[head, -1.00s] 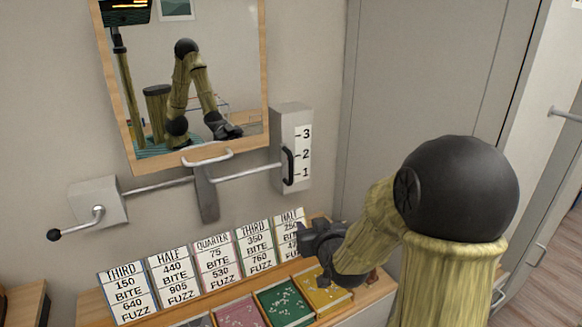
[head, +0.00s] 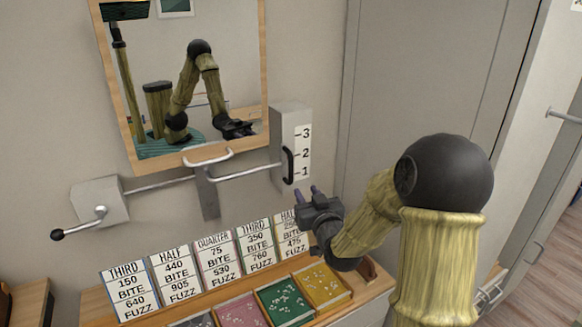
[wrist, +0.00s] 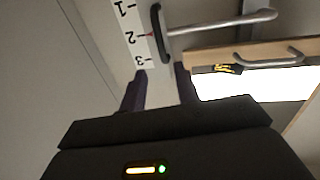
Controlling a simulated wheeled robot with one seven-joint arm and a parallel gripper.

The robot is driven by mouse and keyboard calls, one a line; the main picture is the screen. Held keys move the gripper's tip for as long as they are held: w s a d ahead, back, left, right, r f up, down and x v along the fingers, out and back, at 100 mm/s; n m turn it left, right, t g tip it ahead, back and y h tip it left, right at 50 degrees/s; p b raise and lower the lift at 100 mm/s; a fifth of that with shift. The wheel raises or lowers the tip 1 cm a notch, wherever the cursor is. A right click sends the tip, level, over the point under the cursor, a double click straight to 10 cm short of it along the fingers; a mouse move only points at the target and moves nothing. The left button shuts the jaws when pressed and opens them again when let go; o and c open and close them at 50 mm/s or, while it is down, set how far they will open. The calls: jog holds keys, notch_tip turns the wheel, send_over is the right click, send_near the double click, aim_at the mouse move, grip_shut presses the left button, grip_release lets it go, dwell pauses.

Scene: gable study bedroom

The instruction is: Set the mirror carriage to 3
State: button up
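The wood-framed mirror (head: 190,80) hangs on the wall with a pale handle (head: 208,157) at its bottom edge. Right of it is a grey scale box (head: 288,120) with a white strip (head: 304,152) marked 1, 2, 3 from bottom to top. A black upright handle (head: 288,166) sits on its face, alongside 1 to 2. In the wrist view the handle (wrist: 160,33) shows with a small red mark near 2 on the strip (wrist: 131,36). My gripper (head: 306,191) is below the box, fingers pointing up, apart and empty; the fingers also show in the wrist view (wrist: 161,72).
A rod (head: 245,172) joins the box to a bracket below the mirror; a crank with a black knob (head: 57,235) is at left. A shelf (head: 350,297) below holds several price cards (head: 173,272) and coloured trays (head: 322,284). A tall grey panel (head: 420,80) stands at right.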

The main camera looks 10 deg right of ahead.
aim_at(292, 170)
jog(key=w+p, duration=0.1)
jog(key=w, duration=0.3)
jog(key=w+a+p, duration=0.1)
jog(key=w+p, duration=0.1)
jog(key=w, duration=0.3)
jog(key=w+p, duration=0.2)
jog(key=w, duration=0.3)
jog(key=shift+w+a, duration=0.1)
jog(key=shift+a, duration=0.3)
grip_shut()
